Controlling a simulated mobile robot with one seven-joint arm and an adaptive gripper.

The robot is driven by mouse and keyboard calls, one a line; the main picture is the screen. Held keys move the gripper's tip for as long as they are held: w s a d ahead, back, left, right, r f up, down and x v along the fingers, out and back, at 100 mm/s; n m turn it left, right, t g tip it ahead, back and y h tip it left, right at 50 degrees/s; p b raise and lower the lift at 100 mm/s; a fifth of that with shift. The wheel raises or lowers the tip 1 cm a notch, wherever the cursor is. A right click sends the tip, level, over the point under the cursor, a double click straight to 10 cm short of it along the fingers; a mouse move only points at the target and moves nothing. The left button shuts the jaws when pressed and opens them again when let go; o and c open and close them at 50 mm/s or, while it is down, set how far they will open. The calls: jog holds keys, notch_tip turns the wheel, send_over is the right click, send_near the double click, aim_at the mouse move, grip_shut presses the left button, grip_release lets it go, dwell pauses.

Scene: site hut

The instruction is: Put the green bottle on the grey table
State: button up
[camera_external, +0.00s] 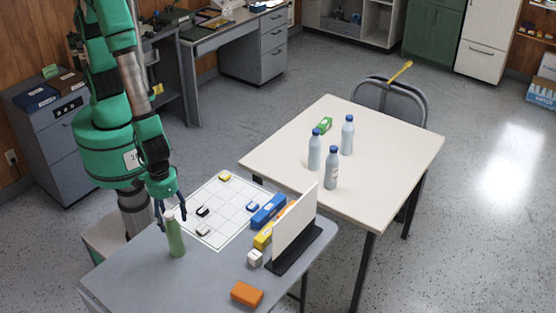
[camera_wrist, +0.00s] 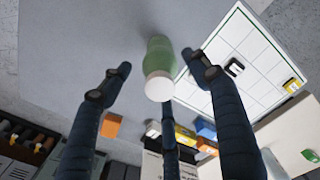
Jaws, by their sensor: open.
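The green bottle (camera_external: 175,240) with a white cap stands upright on the grey table (camera_external: 135,272), near its back left part. My gripper (camera_external: 171,207) is open just above the bottle, with its fingers spread around the cap's height. In the wrist view the bottle (camera_wrist: 160,52) is seen cap-first between the spread fingers of my gripper (camera_wrist: 160,78). No finger clearly touches it there.
The grey table also bears a white grid board (camera_external: 222,222), an orange block (camera_external: 246,293), blue and yellow boxes (camera_external: 268,210) and an upright white panel (camera_external: 294,228). A cream table (camera_external: 390,165) behind holds several grey-blue bottles. The grey table's front left is clear.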

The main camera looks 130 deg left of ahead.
notch_tip(320, 180, up, 5)
jog(key=shift+r, duration=0.15)
jog(key=shift+r, duration=0.15)
dwell(0.6)
jog(key=shift+w+a+r, duration=0.1)
jog(key=shift+r, duration=0.2)
jog(key=s+a+r+m+t, duration=0.1)
jog(key=s+a+r+m, duration=0.15)
jog(key=r, duration=0.55)
jog(key=s+a+r+m+t, duration=0.15)
jog(key=a+r, duration=0.25)
jog(key=r, duration=0.4)
jog(key=s+a+r+m, duration=0.2)
jog(key=a+r+m, duration=0.1)
jog(key=r, duration=0.5)
jog(key=s+a+r+m+t, duration=0.1)
jog(key=s+a+r+m, duration=0.2)
jog(key=s+r, duration=0.3)
jog(key=s+a+r+m+t, duration=0.2)
jog(key=s+a+r+m, duration=0.2)
jog(key=s+r, duration=0.3)
jog(key=shift+s+a+m, duration=0.15)
jog(key=shift+s+m, duration=0.45)
jog(key=shift+s, duration=0.6)
